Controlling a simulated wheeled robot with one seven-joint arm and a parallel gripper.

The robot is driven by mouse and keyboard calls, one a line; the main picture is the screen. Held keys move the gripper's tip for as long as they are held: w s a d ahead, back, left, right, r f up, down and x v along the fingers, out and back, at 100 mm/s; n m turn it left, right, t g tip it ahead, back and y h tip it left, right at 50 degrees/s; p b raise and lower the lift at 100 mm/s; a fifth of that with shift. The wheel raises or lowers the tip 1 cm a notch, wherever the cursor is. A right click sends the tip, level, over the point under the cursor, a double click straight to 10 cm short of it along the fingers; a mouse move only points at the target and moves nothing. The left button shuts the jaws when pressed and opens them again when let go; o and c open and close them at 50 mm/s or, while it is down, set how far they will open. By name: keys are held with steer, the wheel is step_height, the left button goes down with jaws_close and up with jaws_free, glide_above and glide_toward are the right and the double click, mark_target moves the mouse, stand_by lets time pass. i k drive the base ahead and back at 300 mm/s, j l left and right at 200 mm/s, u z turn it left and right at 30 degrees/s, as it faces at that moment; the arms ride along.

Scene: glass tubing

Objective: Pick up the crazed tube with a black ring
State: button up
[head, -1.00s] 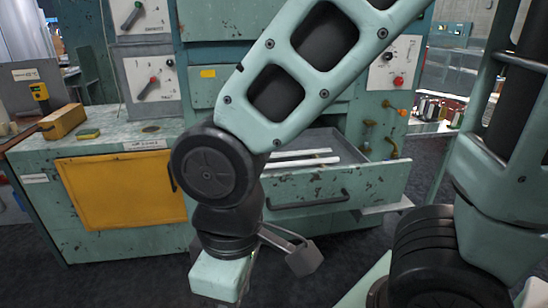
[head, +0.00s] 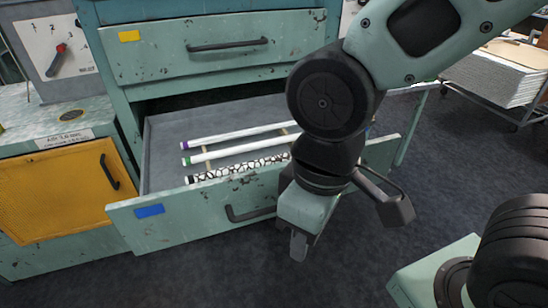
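The crazed tube (head: 240,168) lies in the open drawer (head: 165,130), nearest the drawer front. It is white with a dark crack pattern and has a black ring at its left end. Its right end is hidden behind my arm. Behind it lie a plain white tube with a green ring (head: 225,153) and one with a purple ring (head: 230,135). My gripper (head: 299,250) points down outside the drawer, in front of the drawer front and right of the handle. Nothing shows held in it. I cannot tell how far its fingers are apart.
The drawer front (head: 180,228) has a blue label and a dark handle (head: 248,213). A shut drawer (head: 225,50) with a yellow label sits above. A yellow cabinet door (head: 60,195) is at left. A cart with stacked sheets (head: 505,75) stands at back right.

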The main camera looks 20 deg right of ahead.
mark_target(191, 179)
steer(key=i+l+u, duration=0.4)
steer(key=l, duration=0.3)
steer(key=i+l+u, duration=0.2)
steer(key=l, duration=0.2)
steer(key=i, duration=0.05)
